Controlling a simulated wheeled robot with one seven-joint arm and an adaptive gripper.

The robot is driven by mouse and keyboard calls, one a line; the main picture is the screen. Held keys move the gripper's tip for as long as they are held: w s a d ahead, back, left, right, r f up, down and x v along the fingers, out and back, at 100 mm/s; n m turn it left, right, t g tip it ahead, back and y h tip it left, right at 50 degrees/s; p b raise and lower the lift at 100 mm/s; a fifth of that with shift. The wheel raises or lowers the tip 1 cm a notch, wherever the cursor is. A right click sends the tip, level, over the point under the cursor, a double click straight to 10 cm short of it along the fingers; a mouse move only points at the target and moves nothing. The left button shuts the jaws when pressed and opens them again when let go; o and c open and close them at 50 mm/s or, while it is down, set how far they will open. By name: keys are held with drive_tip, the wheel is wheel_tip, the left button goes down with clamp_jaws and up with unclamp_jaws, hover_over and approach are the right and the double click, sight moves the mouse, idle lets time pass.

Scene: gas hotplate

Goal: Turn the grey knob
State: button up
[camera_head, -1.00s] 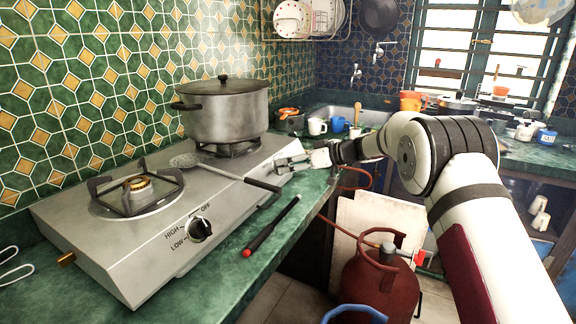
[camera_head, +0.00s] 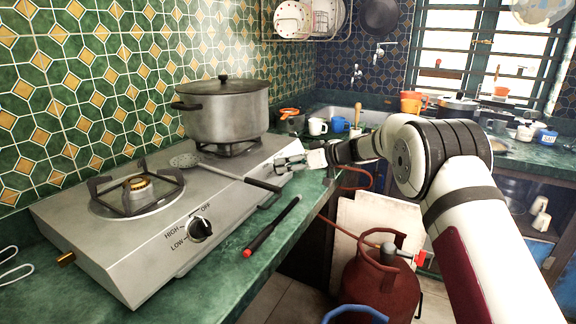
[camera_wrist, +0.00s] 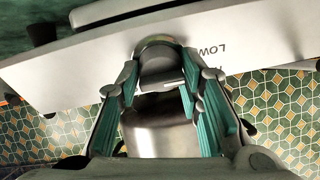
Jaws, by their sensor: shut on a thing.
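The silver two-burner hotplate (camera_head: 130,255) stands on the green counter. My gripper (camera_head: 288,163) is at the hotplate's far right front end. In the wrist view its two teal-padded fingers close around a rounded grey knob (camera_wrist: 158,62) on the front panel. Part of the word LOW shows on the panel to the right of the knob. The other knob (camera_head: 200,229), dark with a light pointer, is on the nearer front with HIGH, LOW and OFF marks, away from my gripper.
A lidded steel pot (camera_head: 225,112) stands on the far burner. A skimmer (camera_head: 222,172) lies across the hotplate, its black handle over the front edge. A black-and-red stick (camera_head: 270,227) lies on the counter. A red gas cylinder (camera_head: 380,285) stands below.

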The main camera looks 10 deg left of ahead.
drive_tip(key=m+b, duration=0.3)
drive_tip(key=m, duration=0.1)
drive_tip(key=shift+f+t, duration=0.1)
drive_tip(key=shift+t, duration=0.2)
drive_tip(key=m+b, duration=0.1)
drive_tip(key=m, duration=0.4)
drive_tip(key=shift+s+t+h, duration=0.1)
drive_tip(key=shift+t+h, duration=0.3)
drive_tip(key=m, duration=0.3)
drive_tip(key=m+p, duration=0.1)
drive_tip(key=m, duration=0.2)
drive_tip(key=shift+t+h, duration=0.3)
drive_tip(key=shift+h, duration=0.1)
drive_tip(key=shift+m+h+p, duration=0.3)
drive_tip(key=shift+m+p, duration=1)
drive_tip(key=shift+m, duration=0.6)
drive_tip(key=o, duration=1.2)
drive_tip(key=shift+c, duration=0.2)
